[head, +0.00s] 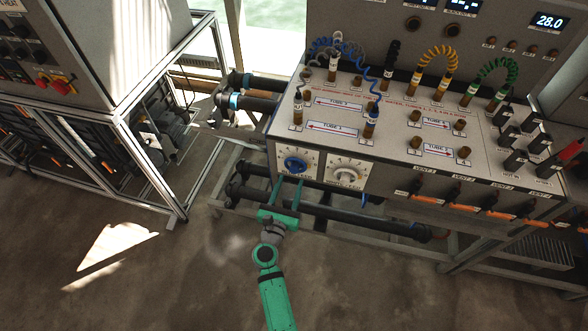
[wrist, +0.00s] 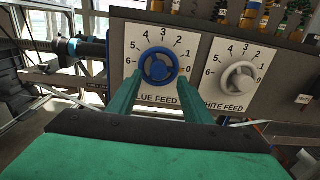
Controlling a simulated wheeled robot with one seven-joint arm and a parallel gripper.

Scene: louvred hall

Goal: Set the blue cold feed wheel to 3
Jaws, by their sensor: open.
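The blue feed wheel (head: 294,164) is a round blue knob on a white dial plate on the front of the bench. In the wrist view the wheel (wrist: 158,68) has numbers 0 to 6 around it, with 3 at the top, 6 at the left and 0 at the right. My green gripper (head: 287,184) is open just below and in front of the wheel. In the wrist view its two fingers (wrist: 160,85) reach up to either side of the wheel's lower part, with nothing between them; contact cannot be told.
A white feed wheel (head: 347,169) on a similar plate sits just right of the blue one. Dark pipes (head: 370,219) run below the panel. Orange-handled vent valves (head: 455,206) line the bench front at right. The floor in front is clear.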

